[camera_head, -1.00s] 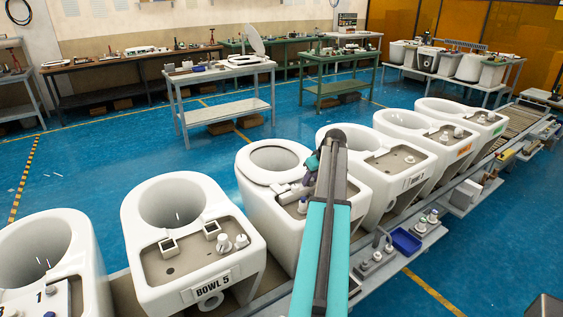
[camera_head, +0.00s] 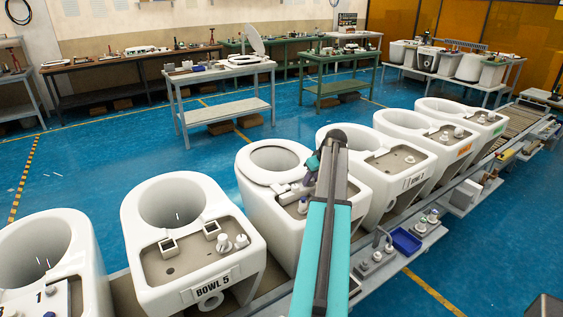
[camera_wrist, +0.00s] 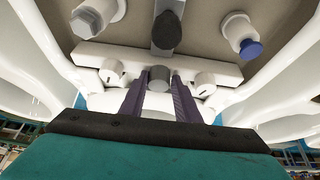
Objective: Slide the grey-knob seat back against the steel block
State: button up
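The white seat (camera_head: 256,177) lies on the bowl (camera_head: 262,213) in the middle of the row, and its rear bar (camera_wrist: 105,58) crosses the wrist view. The grey knob (camera_wrist: 158,76) stands at the middle of that bar. My gripper (camera_wrist: 159,84) has one purple finger on each side of the knob, and both fingertips look to be touching it. A grey block with a dark rounded face (camera_wrist: 165,32), which may be the steel block, is on the deck beyond the knob, with a gap between them. In the head view my arm hides most of this.
Other bowls (camera_head: 190,235) stand close on both sides. A shelf with loose parts and a blue bin (camera_head: 405,241) runs along the front.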

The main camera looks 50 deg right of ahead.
jog(key=shift+o, duration=0.7)
jog(key=shift+s+f, duration=0.35)
jog(key=shift+f, duration=0.3)
jog(key=shift+a, duration=0.1)
jog(key=shift+r, duration=0.15)
jog(key=shift+w+r+p, duration=0.2)
jog(key=shift+r+p, duration=0.4)
jog(key=shift+r, duration=0.45)
jog(key=shift+d+r+p, duration=0.2)
jog(key=shift+r+p, duration=0.85)
jog(key=shift+r, duration=1.55)
